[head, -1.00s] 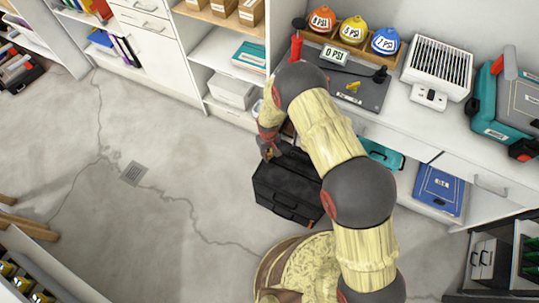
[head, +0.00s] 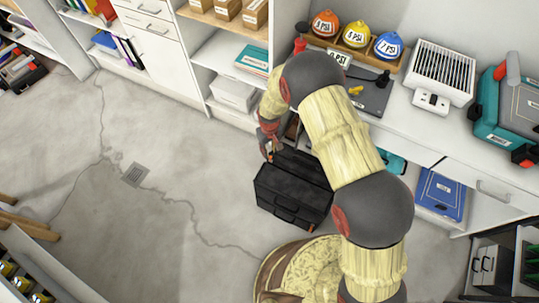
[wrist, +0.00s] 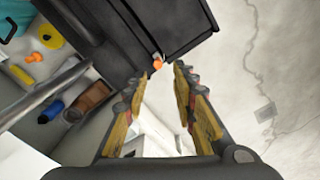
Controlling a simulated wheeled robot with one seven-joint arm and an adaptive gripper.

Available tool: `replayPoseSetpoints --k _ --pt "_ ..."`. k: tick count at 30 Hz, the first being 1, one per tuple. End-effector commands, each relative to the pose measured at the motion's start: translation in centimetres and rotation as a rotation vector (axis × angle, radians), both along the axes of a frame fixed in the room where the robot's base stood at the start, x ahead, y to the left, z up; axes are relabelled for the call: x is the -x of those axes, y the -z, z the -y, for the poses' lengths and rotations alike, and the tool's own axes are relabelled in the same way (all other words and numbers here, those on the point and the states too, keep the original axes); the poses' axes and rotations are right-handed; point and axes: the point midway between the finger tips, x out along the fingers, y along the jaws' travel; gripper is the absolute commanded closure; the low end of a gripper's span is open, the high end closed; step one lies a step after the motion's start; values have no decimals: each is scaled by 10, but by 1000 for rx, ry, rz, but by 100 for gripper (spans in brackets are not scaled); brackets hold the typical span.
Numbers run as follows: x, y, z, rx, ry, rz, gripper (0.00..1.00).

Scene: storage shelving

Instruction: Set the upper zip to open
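A black bag (head: 290,198) stands on the floor in front of the shelving, partly behind my arm in the head view. It also fills the top middle of the wrist view (wrist: 170,25). A small orange tab (wrist: 158,63), which looks like a zip pull, sits at the bag's near edge. Another small orange tab (head: 308,228) shows low on the bag's front right. My gripper (head: 269,153) is at the bag's upper left corner. In the wrist view my gripper (wrist: 158,77) has its fingers apart, with the orange tab just beyond the fingertips. I cannot tell whether they touch.
Shelves and a blue case (head: 440,195) are below. The wrist view shows a yellow roll (wrist: 24,76) on the left. Floor left of the bag is clear.

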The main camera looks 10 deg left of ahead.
Motion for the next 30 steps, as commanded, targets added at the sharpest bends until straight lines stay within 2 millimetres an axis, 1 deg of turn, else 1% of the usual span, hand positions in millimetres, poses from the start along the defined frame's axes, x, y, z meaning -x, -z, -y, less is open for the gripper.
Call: replayPoseSetpoints --k 1,3,6,9,14,28,30 --pt "-1 -11 -1 -1 0 2 73" --pt "0 -22 -1 -1 0 2 73" --pt "0 -34 -1 -1 0 2 73" --pt "0 -41 -1 0 0 0 73" --pt "0 -45 -1 0 -1 0 73" --pt "0 -45 0 0 0 0 73" --pt "3 -45 1 5 10 -9 73"
